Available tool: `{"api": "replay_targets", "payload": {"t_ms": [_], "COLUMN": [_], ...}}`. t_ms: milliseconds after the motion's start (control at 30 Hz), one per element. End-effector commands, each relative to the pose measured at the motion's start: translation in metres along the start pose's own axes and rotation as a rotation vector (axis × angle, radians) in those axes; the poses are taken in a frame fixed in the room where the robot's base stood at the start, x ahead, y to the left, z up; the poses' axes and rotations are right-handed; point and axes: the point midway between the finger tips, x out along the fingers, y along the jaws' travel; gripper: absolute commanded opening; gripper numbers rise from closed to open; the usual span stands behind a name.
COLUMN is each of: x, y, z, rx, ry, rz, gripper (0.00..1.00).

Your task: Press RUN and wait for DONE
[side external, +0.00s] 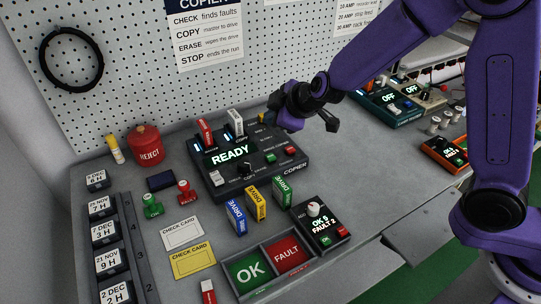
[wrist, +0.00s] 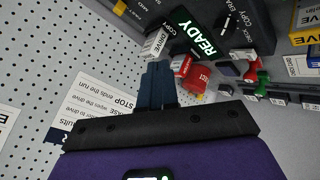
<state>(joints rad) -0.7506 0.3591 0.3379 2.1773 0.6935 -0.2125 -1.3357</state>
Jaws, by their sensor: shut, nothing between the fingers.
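The copier (side external: 262,178), a dark box with drives standing in its back slots, sits in the middle of the bench in the side view. Its lit screen (side external: 230,154) reads READY, and the screen also shows in the wrist view (wrist: 196,36). A green button (side external: 298,158) and a red button (side external: 267,144) are on its right part; their labels are too small to read. My gripper (side external: 278,126) is shut and empty, over the copier's back right corner. Its closed fingers (wrist: 158,82) show in the wrist view; I cannot tell whether they touch anything.
A red REJECT can (side external: 145,146) stands at the back left. Blue, yellow and green drives (side external: 256,204) stand in front of the copier. An OK/FAULT tray (side external: 268,268) and a counter box (side external: 322,222) are nearer. Another unit reading OFF (side external: 388,97) stands right. The pegboard (side external: 120,60) rises behind.

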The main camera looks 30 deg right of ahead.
Motion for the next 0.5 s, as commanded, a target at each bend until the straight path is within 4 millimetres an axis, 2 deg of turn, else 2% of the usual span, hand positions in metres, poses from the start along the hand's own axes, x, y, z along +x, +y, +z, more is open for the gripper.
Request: {"api": "replay_targets", "payload": {"t_ms": [333,500], "x": [0.0005,0.0068], "y": [-0.0002,-0.005], "z": [0.0004,0.0055], "rx": [0.0,-0.001], "ry": [-0.001,-0.004], "rz": [0.001,-0.001], "gripper": [0.0,0.0]}}
